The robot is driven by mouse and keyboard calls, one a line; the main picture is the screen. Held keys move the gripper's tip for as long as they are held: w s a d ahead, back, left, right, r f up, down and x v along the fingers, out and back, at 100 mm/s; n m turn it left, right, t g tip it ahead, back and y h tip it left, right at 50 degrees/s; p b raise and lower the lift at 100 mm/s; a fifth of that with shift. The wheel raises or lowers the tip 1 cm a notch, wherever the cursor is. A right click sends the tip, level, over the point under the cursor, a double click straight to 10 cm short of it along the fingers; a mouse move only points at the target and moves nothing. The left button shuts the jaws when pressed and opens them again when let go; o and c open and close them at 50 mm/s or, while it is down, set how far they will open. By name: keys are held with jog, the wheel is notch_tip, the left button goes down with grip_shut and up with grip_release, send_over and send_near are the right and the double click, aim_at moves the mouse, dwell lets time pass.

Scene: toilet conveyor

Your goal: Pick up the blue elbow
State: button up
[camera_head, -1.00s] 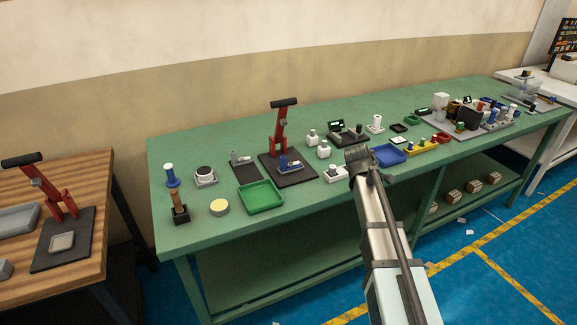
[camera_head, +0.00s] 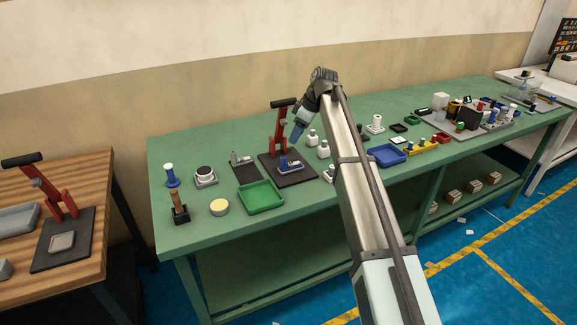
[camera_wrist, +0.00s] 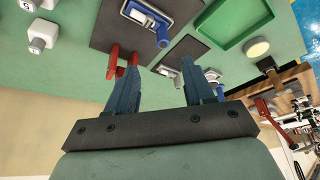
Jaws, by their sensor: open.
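A blue piece that looks like the blue elbow (camera_head: 284,162) sits on a grey block on the dark plate of the red press. In the wrist view the blue piece (camera_wrist: 163,38) shows at one end of the grey block, ahead of my fingers. My gripper (camera_head: 297,132) is above the bench, beside the upright of the red press (camera_head: 280,130). In the wrist view my gripper (camera_wrist: 158,65) has its two blue-grey fingers spread, with nothing held between them. The red press part (camera_wrist: 121,60) appears close to the left finger.
A green tray (camera_head: 261,197) lies in front of the press. A grey device on a dark plate (camera_head: 240,158) stands to its left. A blue tray (camera_head: 386,156) lies farther right. Bare green bench lies behind the press.

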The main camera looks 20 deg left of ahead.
aim_at(284, 156)
jog(key=x, duration=0.8)
jog(key=shift+a+f, duration=0.15)
jog(key=shift+s+x, duration=0.2)
jog(key=shift+x, duration=2.5)
jog(key=shift+a, duration=0.2)
jog(key=shift+c, duration=0.2)
grip_shut()
